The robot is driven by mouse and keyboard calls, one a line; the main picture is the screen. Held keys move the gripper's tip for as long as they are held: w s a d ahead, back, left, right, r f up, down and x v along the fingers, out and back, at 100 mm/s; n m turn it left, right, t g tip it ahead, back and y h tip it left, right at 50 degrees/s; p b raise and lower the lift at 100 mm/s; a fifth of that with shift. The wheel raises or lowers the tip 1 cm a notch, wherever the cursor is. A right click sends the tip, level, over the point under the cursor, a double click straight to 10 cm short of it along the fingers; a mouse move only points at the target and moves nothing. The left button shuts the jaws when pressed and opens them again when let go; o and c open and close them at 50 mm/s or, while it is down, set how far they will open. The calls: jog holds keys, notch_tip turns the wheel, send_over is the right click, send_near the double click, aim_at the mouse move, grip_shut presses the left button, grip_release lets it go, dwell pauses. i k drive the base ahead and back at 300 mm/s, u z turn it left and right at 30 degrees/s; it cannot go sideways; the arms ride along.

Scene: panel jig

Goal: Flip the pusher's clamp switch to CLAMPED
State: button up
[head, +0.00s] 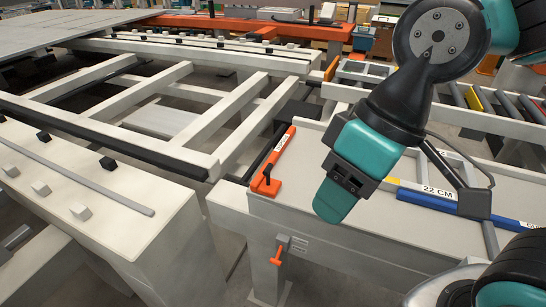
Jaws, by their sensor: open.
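A small orange T-shaped handle (277,257) sticks out of a grey box on the front of the white table frame, with a small label plate beside it. An orange bar with a white label (283,148) lies along the table's left edge. A black knob (267,175) stands on the orange base at its near end. I cannot read which part is the clamp switch or its position. My gripper (472,200) is open and seems empty, over the table right of these parts. One dark finger on bent links shows; the other is hidden or unclear.
A blue bar marked 22 CM (440,194) lies on the white table (370,240), partly behind my gripper. White panel frames (190,125) and a bench with small blocks (110,200) fill the left. Floor shows in the gap between bench and table.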

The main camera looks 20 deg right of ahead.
aim_at(275, 261)
jog(key=z, duration=0.6)
jog(key=k, duration=1.15)
jog(key=u, duration=0.5)
